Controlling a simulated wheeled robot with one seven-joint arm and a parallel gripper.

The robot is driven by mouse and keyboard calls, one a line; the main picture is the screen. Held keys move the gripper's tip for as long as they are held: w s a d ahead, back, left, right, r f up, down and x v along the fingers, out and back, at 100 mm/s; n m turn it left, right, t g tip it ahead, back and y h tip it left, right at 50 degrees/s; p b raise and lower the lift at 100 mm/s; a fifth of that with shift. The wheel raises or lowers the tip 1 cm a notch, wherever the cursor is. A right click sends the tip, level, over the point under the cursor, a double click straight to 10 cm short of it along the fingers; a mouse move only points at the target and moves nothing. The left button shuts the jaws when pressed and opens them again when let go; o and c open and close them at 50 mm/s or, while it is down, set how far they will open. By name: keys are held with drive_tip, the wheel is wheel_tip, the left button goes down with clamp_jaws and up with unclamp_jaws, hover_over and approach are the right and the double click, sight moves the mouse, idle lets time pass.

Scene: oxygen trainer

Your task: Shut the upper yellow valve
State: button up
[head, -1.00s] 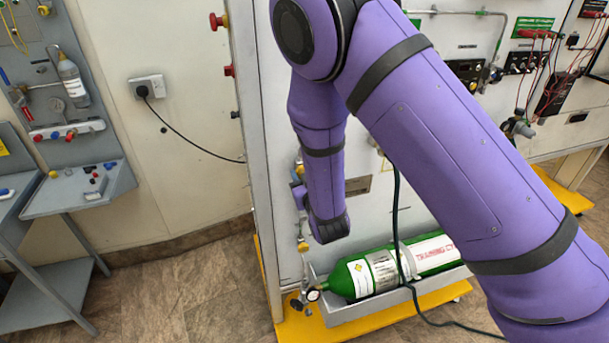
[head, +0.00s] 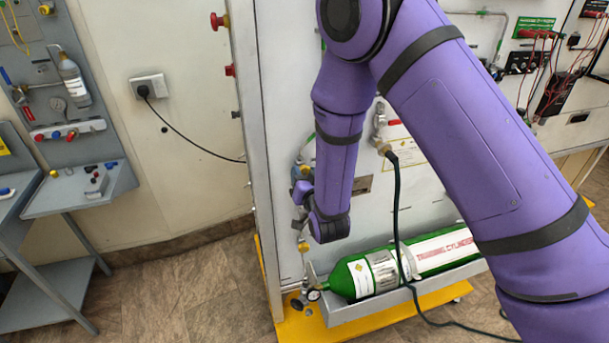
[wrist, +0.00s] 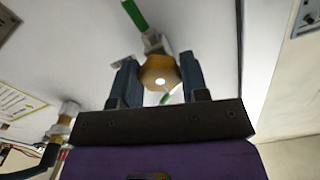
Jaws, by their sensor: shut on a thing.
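The upper yellow valve (head: 301,171) is on the pipe at the left edge of the upright panel, partly hidden by my arm. In the wrist view a yellow-brass valve body (wrist: 158,72) with a bright round spot sits between my two dark fingers. My gripper (wrist: 158,80) is shut on it, one finger on each side. A second yellow valve (head: 303,247) is lower on the same pipe. In the head view my fingers are mostly hidden behind my wrist.
A green training cylinder (head: 375,275) lies in a grey tray on the yellow base (head: 300,325). A dark hose (head: 396,210) hangs from a brass fitting (head: 381,147) right of my forearm. Red knobs (head: 217,20) stick out at the panel's left side.

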drive_tip(key=o, duration=0.9)
drive_tip(key=shift+o, duration=0.2)
drive_tip(key=v, duration=1)
drive_tip(key=shift+s, duration=0.4)
drive_tip(key=shift+d, duration=0.1)
